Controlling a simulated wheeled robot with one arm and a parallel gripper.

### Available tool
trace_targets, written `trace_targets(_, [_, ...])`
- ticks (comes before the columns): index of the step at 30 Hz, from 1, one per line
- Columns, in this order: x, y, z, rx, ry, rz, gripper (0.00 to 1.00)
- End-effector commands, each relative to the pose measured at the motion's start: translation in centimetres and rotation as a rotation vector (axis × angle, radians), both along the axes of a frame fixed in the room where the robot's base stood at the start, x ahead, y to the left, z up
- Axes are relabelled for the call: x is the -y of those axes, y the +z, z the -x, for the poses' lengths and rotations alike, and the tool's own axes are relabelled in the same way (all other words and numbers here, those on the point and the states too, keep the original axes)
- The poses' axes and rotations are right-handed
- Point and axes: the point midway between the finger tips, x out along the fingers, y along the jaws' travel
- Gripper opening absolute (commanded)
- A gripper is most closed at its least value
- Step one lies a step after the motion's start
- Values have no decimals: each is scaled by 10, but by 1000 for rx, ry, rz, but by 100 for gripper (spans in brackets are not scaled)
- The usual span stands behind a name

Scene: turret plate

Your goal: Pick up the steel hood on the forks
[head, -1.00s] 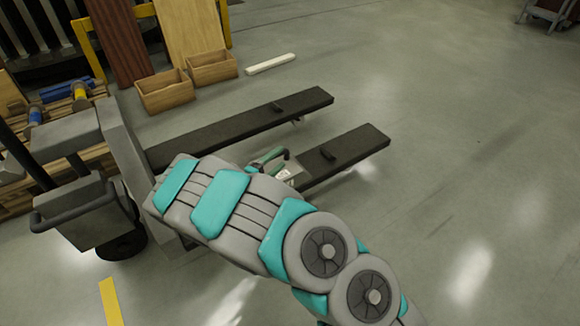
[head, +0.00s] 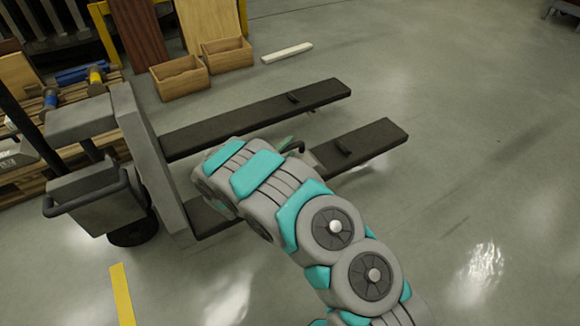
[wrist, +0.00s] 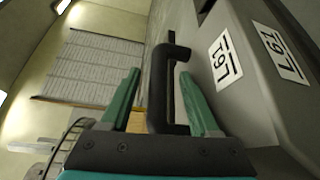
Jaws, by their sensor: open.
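The steel hood (wrist: 240,75) is a grey box with white number labels, on the right of the wrist view. Its black bar handle (wrist: 157,95) stands out from its face. In the wrist view my gripper (wrist: 160,74) has its two green fingers apart, one on each side of the handle; I cannot tell if either touches it. In the head view my arm hides most of the hood, and only a bit of the gripper (head: 286,143) shows. The two dark forks, the far one (head: 240,114) and the near one (head: 375,138), run to the right.
The grey pallet truck body (head: 98,205) with its handle stands at the left. Two wooden boxes (head: 180,80), a white bar (head: 287,53) and leaning boards (head: 138,32) are behind. A yellow floor strip (head: 122,295) lies in front. The floor on the right is clear.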

Motion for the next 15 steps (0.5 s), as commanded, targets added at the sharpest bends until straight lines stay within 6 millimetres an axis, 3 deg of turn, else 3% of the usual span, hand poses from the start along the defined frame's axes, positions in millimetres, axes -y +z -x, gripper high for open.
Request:
trace_targets(9, [3,0,-6,0,0,1,62])
trace_targets(15, [3,0,-6,1,-1,1,41])
